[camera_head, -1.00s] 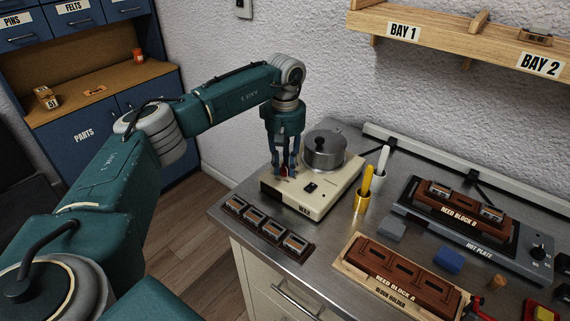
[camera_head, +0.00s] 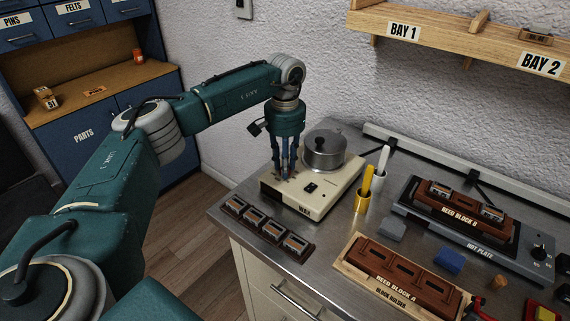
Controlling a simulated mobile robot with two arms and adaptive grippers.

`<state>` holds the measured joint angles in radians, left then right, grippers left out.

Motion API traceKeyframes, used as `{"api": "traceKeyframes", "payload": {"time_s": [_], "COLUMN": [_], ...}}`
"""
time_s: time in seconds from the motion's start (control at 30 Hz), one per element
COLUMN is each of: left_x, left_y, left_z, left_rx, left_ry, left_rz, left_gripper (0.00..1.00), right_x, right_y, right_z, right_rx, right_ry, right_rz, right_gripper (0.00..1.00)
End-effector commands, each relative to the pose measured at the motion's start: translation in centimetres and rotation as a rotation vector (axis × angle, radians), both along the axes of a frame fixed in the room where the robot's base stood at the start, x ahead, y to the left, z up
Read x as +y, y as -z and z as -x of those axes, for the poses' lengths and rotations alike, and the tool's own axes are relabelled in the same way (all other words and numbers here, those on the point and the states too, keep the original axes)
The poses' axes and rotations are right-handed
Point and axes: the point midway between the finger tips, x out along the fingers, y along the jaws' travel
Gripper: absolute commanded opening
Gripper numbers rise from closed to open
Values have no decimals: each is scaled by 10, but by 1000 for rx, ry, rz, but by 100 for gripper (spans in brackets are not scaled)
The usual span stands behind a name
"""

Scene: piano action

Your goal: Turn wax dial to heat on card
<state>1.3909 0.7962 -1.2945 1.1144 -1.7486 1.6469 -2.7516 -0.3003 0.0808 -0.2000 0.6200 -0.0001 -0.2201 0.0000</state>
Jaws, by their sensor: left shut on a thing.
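The wax heater (camera_head: 318,205) is a cream box labelled WAX with a silver lidded pot (camera_head: 324,150) on it, at the back left of the bench. A dark switch (camera_head: 310,187) shows on its top. My left gripper (camera_head: 285,174) points down over the heater's left part, its fingers shut on the wax dial, which they mostly hide. The dial's setting cannot be read. No card with a heat setting can be made out. My right gripper is not in view.
Reed block A (camera_head: 401,270) sits in a wooden holder at the front. Reed block B (camera_head: 462,213) sits on the hot plate (camera_head: 480,250) at right.

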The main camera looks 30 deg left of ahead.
Motion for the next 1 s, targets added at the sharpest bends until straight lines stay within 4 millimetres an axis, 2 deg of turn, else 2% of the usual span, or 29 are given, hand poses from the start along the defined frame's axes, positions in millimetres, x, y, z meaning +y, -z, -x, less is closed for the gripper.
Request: {"api": "traceKeyframes", "payload": {"time_s": [0.33,0.9,0.93,1.0], "left_x": [0,0,0,0], "left_y": [-2,-2,-2,-2], "left_z": [-2,-2,-2,-2], "left_rx": [-7,-7,-7,-6], "left_ry": [146,174,174,174], "left_rz": [0,0,0,1], "left_gripper": [0,0,31,45], "right_x": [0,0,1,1], "right_y": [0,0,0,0], "right_z": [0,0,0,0], "right_rx": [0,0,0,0], "right_ry": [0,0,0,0], "right_rz": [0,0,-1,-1], "right_gripper": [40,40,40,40]}}
